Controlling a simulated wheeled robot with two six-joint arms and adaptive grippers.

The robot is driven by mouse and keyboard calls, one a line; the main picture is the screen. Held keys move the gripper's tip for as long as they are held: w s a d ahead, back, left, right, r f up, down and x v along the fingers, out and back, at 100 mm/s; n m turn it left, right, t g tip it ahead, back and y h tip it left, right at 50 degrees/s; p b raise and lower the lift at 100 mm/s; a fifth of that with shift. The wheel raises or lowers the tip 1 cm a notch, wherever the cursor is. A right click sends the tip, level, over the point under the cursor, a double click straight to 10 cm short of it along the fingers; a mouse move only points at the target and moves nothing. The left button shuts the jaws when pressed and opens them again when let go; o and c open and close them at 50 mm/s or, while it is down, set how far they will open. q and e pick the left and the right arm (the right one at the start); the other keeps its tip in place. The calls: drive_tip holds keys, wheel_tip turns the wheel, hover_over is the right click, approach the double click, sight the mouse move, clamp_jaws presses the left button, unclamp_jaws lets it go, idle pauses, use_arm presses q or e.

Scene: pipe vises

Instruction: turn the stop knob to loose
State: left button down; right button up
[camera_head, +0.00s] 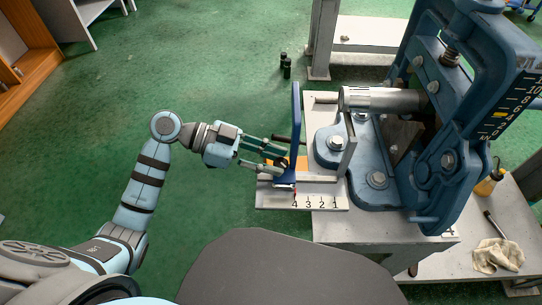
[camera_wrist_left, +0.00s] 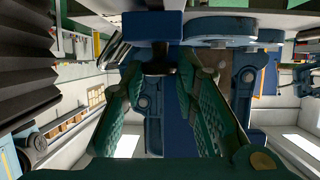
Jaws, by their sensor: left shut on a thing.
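My left gripper (camera_head: 281,154) reaches in from the left to the blue upright stop plate (camera_head: 296,115), beside the pipe vise. In the left wrist view its green fingers (camera_wrist_left: 158,74) close around a small dark knob (camera_wrist_left: 156,64), which I take to be the stop knob. The knob sits under a blue block (camera_wrist_left: 152,28). In the head view the fingers mostly hide the knob, and its turn angle cannot be read. The stop stands on a pale base with a scale (camera_head: 318,202) marked 4 to 1. My right gripper is not in view.
The large blue vise (camera_head: 440,120) holds a metal pipe (camera_head: 384,99) pointing left toward the stop plate. A grey bench (camera_head: 375,228) carries them. A bottle (camera_head: 488,184) and a rag (camera_head: 497,255) lie at right. Green floor (camera_head: 215,75) is open at left.

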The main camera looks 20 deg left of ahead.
use_arm(q)
drive_tip(key=shift+s+r+n+t+y+p, duration=0.15)
drive_tip(key=shift+n+t+y+p, duration=0.15)
drive_tip(key=shift+n+t+p, duration=0.25)
drive_tip(key=n+t+y+p, duration=0.1)
drive_tip(key=n+t+p, duration=0.1)
drive_tip(key=n+t+y+p, duration=0.1)
drive_tip(key=n+t+p, duration=0.1)
drive_tip(key=s+n+t+y+p, duration=0.1)
drive_tip(key=n+t+p, duration=0.1)
drive_tip(key=shift+d, duration=0.35)
drive_tip(key=shift+s+d+n+t+y+p, duration=0.1)
drive_tip(key=shift+d+n+t+y+p, duration=0.1)
drive_tip(key=shift+n+t+y+p, duration=0.9)
drive_tip(key=shift+f+n+y, duration=0.2)
drive_tip(key=shift+n+y, duration=0.05)
drive_tip(key=shift+y, duration=0.25)
drive_tip(key=c, duration=1.3)
unclamp_jaws()
drive_tip(key=v, duration=1.2)
